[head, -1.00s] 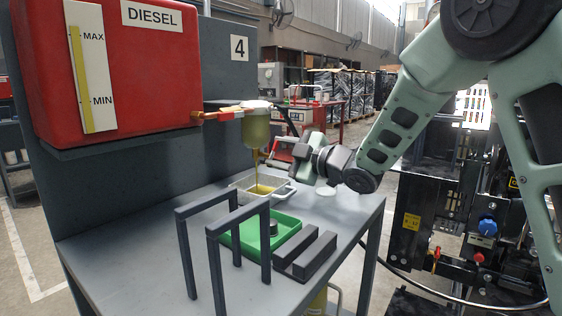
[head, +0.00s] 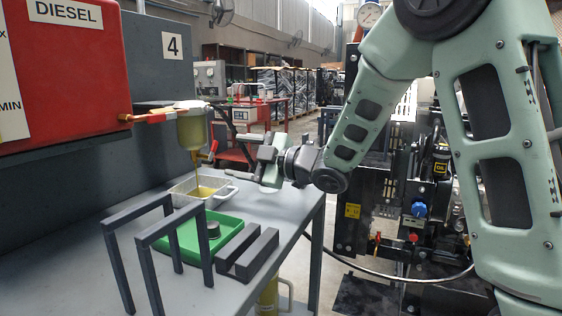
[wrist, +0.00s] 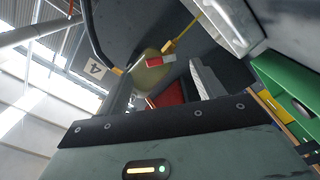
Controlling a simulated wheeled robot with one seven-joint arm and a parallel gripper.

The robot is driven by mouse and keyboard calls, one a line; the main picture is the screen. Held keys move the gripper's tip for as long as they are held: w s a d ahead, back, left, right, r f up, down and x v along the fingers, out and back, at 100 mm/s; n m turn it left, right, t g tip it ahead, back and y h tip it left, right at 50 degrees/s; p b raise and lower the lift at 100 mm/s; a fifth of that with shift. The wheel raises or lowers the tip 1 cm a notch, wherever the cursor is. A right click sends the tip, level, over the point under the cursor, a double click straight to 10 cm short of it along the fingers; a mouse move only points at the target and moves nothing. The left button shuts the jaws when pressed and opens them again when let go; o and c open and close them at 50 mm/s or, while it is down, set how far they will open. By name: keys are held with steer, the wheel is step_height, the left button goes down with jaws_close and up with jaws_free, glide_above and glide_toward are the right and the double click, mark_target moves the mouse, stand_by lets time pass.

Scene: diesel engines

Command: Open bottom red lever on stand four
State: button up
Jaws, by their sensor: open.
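Stand four, marked by its number plate (head: 173,46), carries an olive filter bowl (head: 192,130) that drips yellow liquid into a metal pan (head: 222,190). A small red lever (head: 212,148) shows low at the bowl's right side. In the wrist view, a red-and-white lever (wrist: 154,62) lies across the bowl's lower end, ahead of and between my fingers. Another red-and-white lever (head: 165,116) is higher, on the pipe from the tank. My gripper (head: 248,160) is open and empty, right of the bowl at about the lower lever's height, and apart from it.
A red diesel tank (head: 65,95) hangs at the left. A green tray (head: 178,240) with a dark round part, a dark frame (head: 145,240) and a dark block (head: 250,254) stand on the grey table. A black hose curves down near the bowl. Engine equipment (head: 415,200) stands right.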

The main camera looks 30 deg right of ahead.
steer(key=v, duration=1.1)
steer(key=shift+s, duration=0.1)
stand_by(6.8)
